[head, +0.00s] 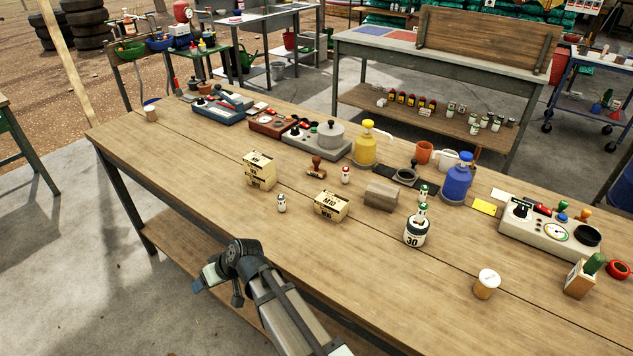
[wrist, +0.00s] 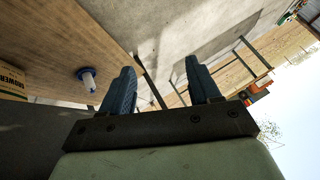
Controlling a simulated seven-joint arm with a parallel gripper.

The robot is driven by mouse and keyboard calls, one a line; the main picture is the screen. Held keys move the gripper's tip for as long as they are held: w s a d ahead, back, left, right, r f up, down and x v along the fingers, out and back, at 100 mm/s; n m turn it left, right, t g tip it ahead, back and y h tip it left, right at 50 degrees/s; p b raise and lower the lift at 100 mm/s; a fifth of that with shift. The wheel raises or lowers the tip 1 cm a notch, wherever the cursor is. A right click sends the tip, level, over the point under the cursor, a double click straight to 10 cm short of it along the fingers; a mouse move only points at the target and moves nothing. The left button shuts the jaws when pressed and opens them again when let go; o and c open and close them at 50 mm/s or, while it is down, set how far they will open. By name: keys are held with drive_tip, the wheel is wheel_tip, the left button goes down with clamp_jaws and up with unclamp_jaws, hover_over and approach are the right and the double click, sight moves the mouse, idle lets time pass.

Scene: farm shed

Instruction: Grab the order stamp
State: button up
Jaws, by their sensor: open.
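The likely order stamp (head: 316,167) is a brown wooden-handled stamp standing near the middle of the workbench, between the left cardboard box and a small red-capped bottle. My gripper (head: 205,281) is off the bench's near edge, well to the front left of the stamp and apart from it. In the wrist view my gripper (wrist: 163,88) shows two blue fingers spread wide with nothing between them. The stamp is not clear in the wrist view.
Cardboard boxes (head: 259,171) and (head: 331,206), a small grey-capped bottle (head: 281,204) and a wooden block (head: 381,196) stand around the stamp. A yellow bottle (head: 366,146) is behind it. The bench's front left (head: 190,165) is clear.

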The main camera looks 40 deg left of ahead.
drive_tip(key=w+a+r+m+t+y, duration=0.25)
drive_tip(key=w+a+r, duration=0.3)
drive_tip(key=r, duration=0.45)
drive_tip(key=w+a+r+m+t+y, duration=0.1)
drive_tip(key=w+a+r+m+y, duration=0.15)
drive_tip(key=w+a+r, duration=0.6)
drive_tip(key=w+d+r+m+h, duration=0.1)
drive_tip(key=w+d+m, duration=0.2)
drive_tip(key=w+m, duration=0.1)
drive_tip(key=w+d+r+m+h, duration=0.1)
drive_tip(key=w+d+m+h, duration=0.1)
drive_tip(key=w, duration=0.5)
drive_tip(key=w+d+r+m+h, duration=0.1)
drive_tip(key=w+d+m, duration=0.3)
drive_tip(key=m, duration=0.3)
drive_tip(key=shift+w+d, duration=0.25)
drive_tip(key=shift+w, duration=0.5)
drive_tip(key=m+h, duration=0.4)
drive_tip(key=m, duration=1)
approach(318, 168)
drive_tip(key=shift+g, duration=0.35)
drive_tip(key=x, duration=0.4)
drive_tip(key=shift+w+a+f, duration=0.2)
drive_tip(key=shift+a+f, duration=0.05)
drive_tip(key=shift+a, duration=0.05)
drive_tip(key=shift+x, duration=2.7)
drive_tip(key=shift+w+d, duration=0.15)
drive_tip(key=shift+w, duration=0.05)
